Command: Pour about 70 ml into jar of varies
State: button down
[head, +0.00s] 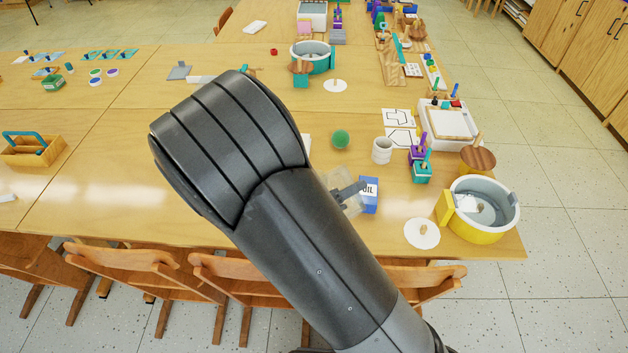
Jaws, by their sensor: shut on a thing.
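My arm fills the middle of the head view and hides much of the table behind it. A small part of my gripper (352,190) shows to the right of the arm, its dark finger against a blue carton (369,196) with white lettering that looks like "OIL". The gripper is shut on this carton, which looks upright. A pale translucent piece shows beside the finger; I cannot tell what it is. A white ribbed jar (382,152) stands on the table behind the carton. I cannot see what is inside it.
A yellow pot (460,229) stands at the table's right corner, with a white disc lid (422,233) beside it. Purple and teal holders (422,172), a green ball (341,139) and white cards (398,118) are near the jar. Wooden chairs (137,262) line the front edge.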

aim_at(347, 175)
jog(key=shift+w+a+r+n, duration=0.2)
jog(key=shift+r+n, duration=0.1)
jog(key=shift+r, duration=0.15)
jog(key=shift+w+a+r+n, duration=0.15)
jog(key=shift+w+r+n, duration=0.1)
jog(key=shift+r+n, duration=0.2)
jog(key=shift+w+a+r+n+p, duration=0.45)
jog(key=shift+w+r+n+p, duration=0.15)
jog(key=shift+n+p, duration=0.15)
dwell(2.2)
jog(key=s+f+m, duration=0.1)
jog(key=d+f+m, duration=0.1)
jog(key=s+d+f+m, duration=0.1)
jog(key=f+m, duration=0.1)
jog(key=shift+s, duration=0.3)
jog(key=shift+s+d+f+m, duration=0.2)
jog(key=shift+s+f+m, duration=0.1)
jog(key=shift+f+m, duration=0.4)
dwell(1.2)
